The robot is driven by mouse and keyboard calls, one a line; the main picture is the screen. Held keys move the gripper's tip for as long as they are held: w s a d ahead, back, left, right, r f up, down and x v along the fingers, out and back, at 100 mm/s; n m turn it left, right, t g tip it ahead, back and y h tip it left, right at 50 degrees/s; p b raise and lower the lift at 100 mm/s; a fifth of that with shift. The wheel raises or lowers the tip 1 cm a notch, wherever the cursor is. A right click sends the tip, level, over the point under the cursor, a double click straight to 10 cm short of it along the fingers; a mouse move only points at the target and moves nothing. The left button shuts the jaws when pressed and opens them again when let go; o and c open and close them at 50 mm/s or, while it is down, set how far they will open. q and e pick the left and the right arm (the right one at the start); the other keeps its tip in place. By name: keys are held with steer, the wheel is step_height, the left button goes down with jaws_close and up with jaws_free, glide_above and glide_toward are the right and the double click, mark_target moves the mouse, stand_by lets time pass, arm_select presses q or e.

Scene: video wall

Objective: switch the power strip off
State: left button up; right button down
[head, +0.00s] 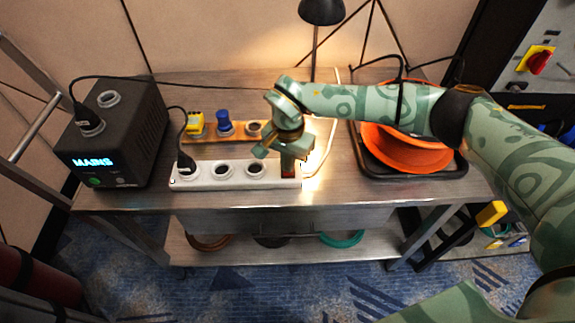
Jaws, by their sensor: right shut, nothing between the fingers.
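The white power strip (202,180) lies along the front of the steel table. A black plug (186,163) sits in its left socket, and two sockets to the right of it are empty. At its right end a dark red switch (289,170) shows in part below my right gripper (279,157). My right gripper is shut and empty, right over or at the switch end. I cannot tell whether it touches the switch or which way the switch is tipped. My left gripper is not in view.
A black power box (113,130) with a lit MAINS display stands at the left. An orange holder (205,139) with yellow and blue connectors lies behind the strip. A black lamp (321,12) stands at the back.

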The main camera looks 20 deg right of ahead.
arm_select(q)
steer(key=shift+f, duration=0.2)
arm_select(e)
steer(key=shift+f, duration=0.35)
steer(key=shift+r+p, duration=2.3)
steer(key=shift+r, duration=1.35)
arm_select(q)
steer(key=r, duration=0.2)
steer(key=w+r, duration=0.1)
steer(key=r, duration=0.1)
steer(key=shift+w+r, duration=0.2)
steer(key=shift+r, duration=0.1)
arm_select(e)
steer(key=shift+f, duration=0.1)
